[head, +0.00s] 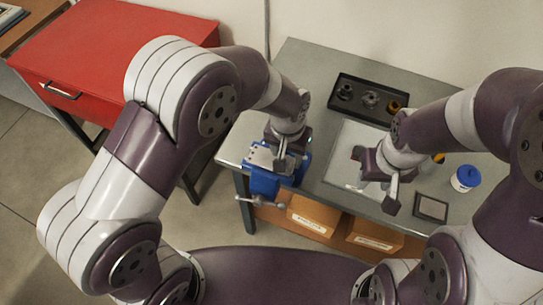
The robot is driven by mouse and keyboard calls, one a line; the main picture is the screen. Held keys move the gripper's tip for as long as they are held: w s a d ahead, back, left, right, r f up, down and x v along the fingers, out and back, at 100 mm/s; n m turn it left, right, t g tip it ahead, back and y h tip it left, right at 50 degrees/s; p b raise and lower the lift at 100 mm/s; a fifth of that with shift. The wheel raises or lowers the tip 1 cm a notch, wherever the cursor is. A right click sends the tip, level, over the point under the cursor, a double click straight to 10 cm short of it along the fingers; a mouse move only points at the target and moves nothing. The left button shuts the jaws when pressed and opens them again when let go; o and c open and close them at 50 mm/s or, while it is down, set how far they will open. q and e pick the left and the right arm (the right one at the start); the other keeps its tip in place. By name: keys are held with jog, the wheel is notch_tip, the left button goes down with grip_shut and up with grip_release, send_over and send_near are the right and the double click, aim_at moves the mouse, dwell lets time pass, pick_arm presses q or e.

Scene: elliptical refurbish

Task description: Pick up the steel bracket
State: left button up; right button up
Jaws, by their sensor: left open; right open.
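A light grey metal piece with small dark holes, apparently the steel bracket (258,157), sits at the top of the blue vise (264,182) on the near left corner of the workbench. My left gripper (286,158) is open, pointing down just right of the bracket and over the vise. It covers part of both, and I cannot tell whether it touches the bracket. My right gripper (374,180) is open above the pale mat (345,140) in the middle of the bench, with nothing seen between its fingers.
A black tray (341,109) with several small parts lies at the back of the grey workbench (300,62). A white jar with a blue lid (466,178) and a dark-framed square (431,207) are at right. Cardboard bins (312,216) sit below. A red cabinet (90,50) stands left.

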aim_at(288, 158)
pick_arm(q)
notch_tip(288, 158, down, 4)
jog(key=shift+d+r+p, duration=0.15)
jog(key=shift+r+p, duration=0.05)
jog(key=shift+p, duration=0.35)
jog(key=shift+w+f, duration=0.1)
jog(key=shift+f, duration=0.05)
grip_shut()
